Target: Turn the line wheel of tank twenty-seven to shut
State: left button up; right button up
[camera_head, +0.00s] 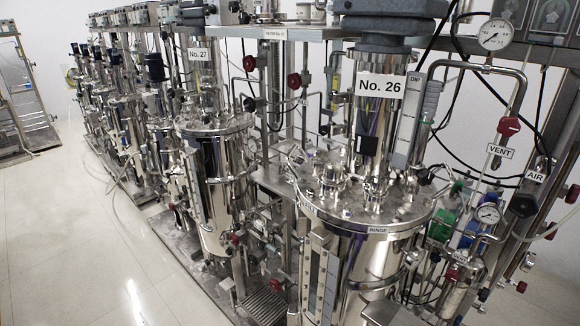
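Tank twenty-seven (222,190) is a shiny steel vessel left of the middle, with a "No. 27" sign (199,54) above its lid. Right of its sign, a red hand wheel (249,63) sits on thin piping. A second red hand wheel (294,81) is a little further right, close to the pipes beside tank twenty-six. Their labels are too small to read, so I cannot tell which is the line wheel, or whether it is open or shut. Neither of my grippers shows in the view.
Tank twenty-six (360,270) stands nearest, with its "No. 26" sign (381,86) and a red wheel (508,126) above a "VENT" label. A gauge (495,34) is at upper right. More tanks (125,110) recede left. The tiled floor (80,240) at left is clear.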

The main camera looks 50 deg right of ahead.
aim_at(233, 237)
jog(key=i+l+z, duration=0.15)
jog(key=i, duration=0.4)
jog(key=i+l+z, duration=0.15)
jog(key=i+l, duration=0.2)
jog(key=i, duration=0.15)
jog(key=z, duration=1.7)
jog(key=i+j, duration=0.05)
